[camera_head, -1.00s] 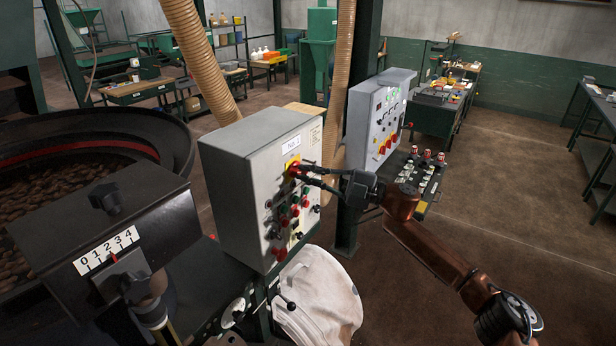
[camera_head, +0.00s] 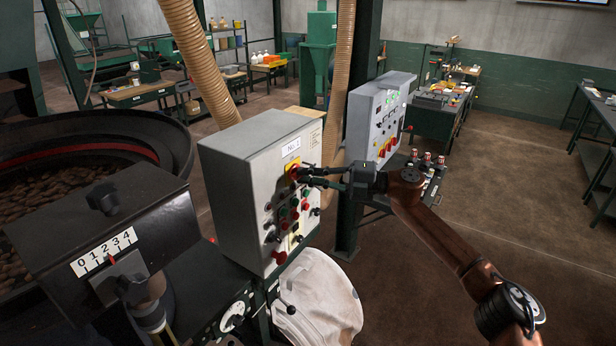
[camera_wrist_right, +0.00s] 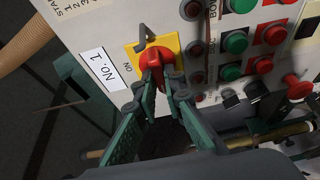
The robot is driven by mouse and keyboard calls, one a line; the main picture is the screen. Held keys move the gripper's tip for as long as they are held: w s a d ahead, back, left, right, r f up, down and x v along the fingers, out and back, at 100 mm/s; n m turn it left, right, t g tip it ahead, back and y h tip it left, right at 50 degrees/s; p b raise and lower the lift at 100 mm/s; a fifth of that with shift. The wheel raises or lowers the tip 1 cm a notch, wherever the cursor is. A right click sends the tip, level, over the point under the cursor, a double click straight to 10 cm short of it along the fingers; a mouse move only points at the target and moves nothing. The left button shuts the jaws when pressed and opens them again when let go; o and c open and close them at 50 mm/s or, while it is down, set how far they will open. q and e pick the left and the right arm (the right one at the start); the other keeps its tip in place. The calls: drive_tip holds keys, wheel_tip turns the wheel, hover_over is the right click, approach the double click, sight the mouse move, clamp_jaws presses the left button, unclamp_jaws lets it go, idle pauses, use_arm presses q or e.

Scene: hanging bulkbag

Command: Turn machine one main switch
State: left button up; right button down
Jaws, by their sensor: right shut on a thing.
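The machine one control box (camera_head: 228,205) is a grey cabinet labelled No. 1, with several coloured buttons on its front. Its main switch (camera_head: 293,171) is a red rotary knob on a yellow plate near the top. The red knob also shows in the right wrist view (camera_wrist_right: 152,60), beside the word ON. My right gripper (camera_head: 304,175) reaches in from the right and is shut on the red knob. Its two fingers (camera_wrist_right: 161,86) sit on either side of the knob in the right wrist view. My left gripper is not in view.
A white bulk bag (camera_head: 318,300) hangs below the first box. Red and green buttons (camera_wrist_right: 236,42) lie close to the fingers. Open floor is at the right.

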drive_tip(key=c, duration=2)
unclamp_jaws()
drive_tip(key=d, duration=0.4)
drive_tip(key=s+d, duration=0.1)
drive_tip(key=d, duration=0.3)
drive_tip(key=s+d, duration=0.1)
drive_tip(key=d, duration=0.2)
drive_tip(key=shift+s+d, duration=0.15)
drive_tip(key=shift+d, duration=0.25)
